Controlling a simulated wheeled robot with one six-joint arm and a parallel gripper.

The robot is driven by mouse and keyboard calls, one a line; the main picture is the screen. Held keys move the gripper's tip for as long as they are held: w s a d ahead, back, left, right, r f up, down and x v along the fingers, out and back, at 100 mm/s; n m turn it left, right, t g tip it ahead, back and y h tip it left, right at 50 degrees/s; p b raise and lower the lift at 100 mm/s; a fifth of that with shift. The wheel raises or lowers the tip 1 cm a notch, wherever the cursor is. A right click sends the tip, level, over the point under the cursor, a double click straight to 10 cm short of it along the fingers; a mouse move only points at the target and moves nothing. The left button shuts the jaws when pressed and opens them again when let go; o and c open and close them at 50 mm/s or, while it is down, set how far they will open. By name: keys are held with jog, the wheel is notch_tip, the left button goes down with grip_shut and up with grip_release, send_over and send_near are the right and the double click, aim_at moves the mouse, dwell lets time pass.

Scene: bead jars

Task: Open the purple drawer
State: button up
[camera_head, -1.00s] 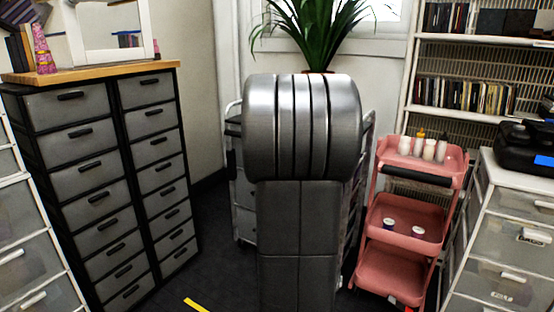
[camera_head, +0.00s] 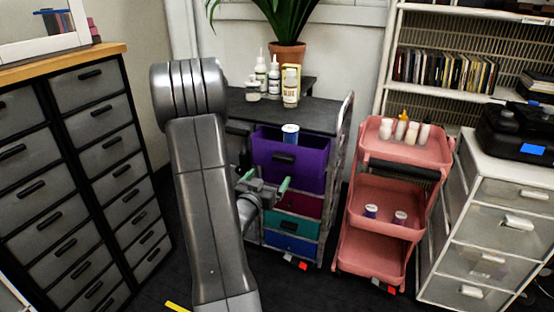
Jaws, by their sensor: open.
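The purple drawer (camera_head: 315,172) sits in the upper part of a small drawer cart in the middle of the head view. Its front stands forward of the drawers below, and some of its purple inside shows, so it looks at least partly pulled out. It has a dark handle (camera_head: 285,159) on its front. My gripper (camera_head: 265,182) is open, with green fingertips, in front of the drawer's lower edge and below the handle. I see nothing between its fingers. I cannot tell whether it touches the drawer.
The dark cart top (camera_head: 320,116) holds several bottles and a potted plant (camera_head: 287,55). Dark red and teal (camera_head: 294,224) drawers lie below. A pink trolley (camera_head: 403,201) stands close on the right, a grey drawer cabinet (camera_head: 90,165) on the left. Dark floor is in front.

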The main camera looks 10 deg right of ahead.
jog(key=x, duration=1.1)
jog(key=shift+b, duration=0.35)
jog(key=c, duration=1.4)
jog(key=b, duration=0.3)
send_near(282, 159)
jog(key=v, duration=0.3)
jog(key=o, duration=1.4)
jog(key=shift+w, duration=0.1)
jog(key=shift+a, duration=0.1)
